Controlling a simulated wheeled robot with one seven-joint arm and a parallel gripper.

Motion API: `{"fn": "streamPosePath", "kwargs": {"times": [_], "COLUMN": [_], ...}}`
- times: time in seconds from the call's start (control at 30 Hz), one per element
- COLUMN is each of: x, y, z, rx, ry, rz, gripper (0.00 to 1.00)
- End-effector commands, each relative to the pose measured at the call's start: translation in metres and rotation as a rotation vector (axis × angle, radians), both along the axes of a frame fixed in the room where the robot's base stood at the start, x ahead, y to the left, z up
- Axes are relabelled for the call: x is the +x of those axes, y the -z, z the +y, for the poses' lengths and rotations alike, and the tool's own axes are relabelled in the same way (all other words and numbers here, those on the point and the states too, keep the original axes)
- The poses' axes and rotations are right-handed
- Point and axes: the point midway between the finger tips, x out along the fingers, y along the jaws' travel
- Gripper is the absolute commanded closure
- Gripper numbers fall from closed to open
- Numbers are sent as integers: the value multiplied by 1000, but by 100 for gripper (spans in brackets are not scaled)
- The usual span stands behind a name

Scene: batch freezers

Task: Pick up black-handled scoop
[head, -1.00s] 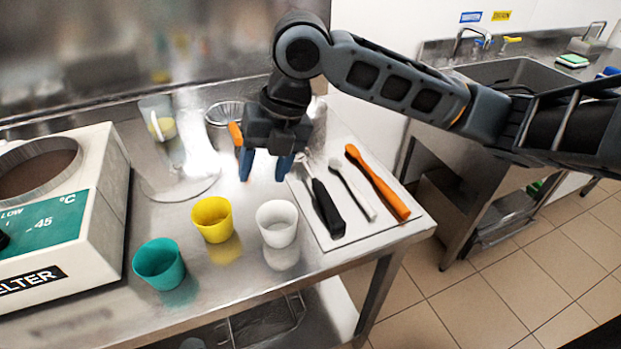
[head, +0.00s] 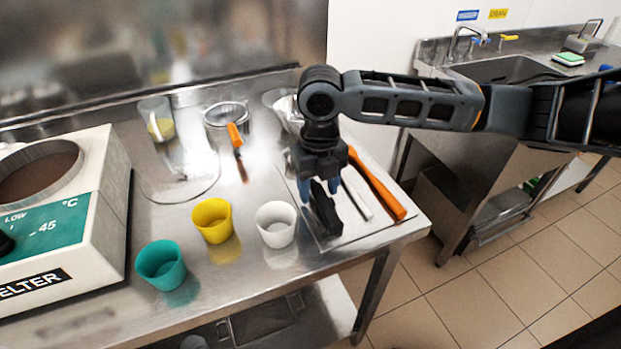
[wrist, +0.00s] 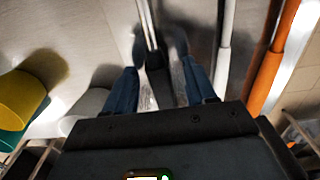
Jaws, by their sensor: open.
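The black-handled scoop (head: 324,210) lies on a light mat (head: 352,232) at the right of the steel table. My gripper (head: 319,193) is low over its black handle, one blue finger on each side. In the wrist view, the scoop's black handle (wrist: 157,88) lies between the two blue fingers of my open gripper (wrist: 157,82), with a gap on both sides. The scoop's thin metal part runs toward the top of that view. In the head view, my gripper hides the scoop's far end.
A white-handled tool (head: 357,198) and an orange-handled tool (head: 378,185) lie close on the right. A white cup (head: 276,225), a yellow cup (head: 212,221) and a teal cup (head: 160,265) stand to the left. A metal bowl (head: 286,108) stands behind my gripper.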

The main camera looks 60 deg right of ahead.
Motion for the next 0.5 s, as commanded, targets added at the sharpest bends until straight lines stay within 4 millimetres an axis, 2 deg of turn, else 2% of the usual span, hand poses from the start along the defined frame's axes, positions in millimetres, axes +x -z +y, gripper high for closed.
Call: {"fn": "streamPosePath", "kwargs": {"times": [0.27, 0.5], "x": [0, 0], "y": [4, 4], "z": [0, 0], "rx": [1, 0], "ry": [0, 1], "rz": [-1, -1], "gripper": [45, 68]}}
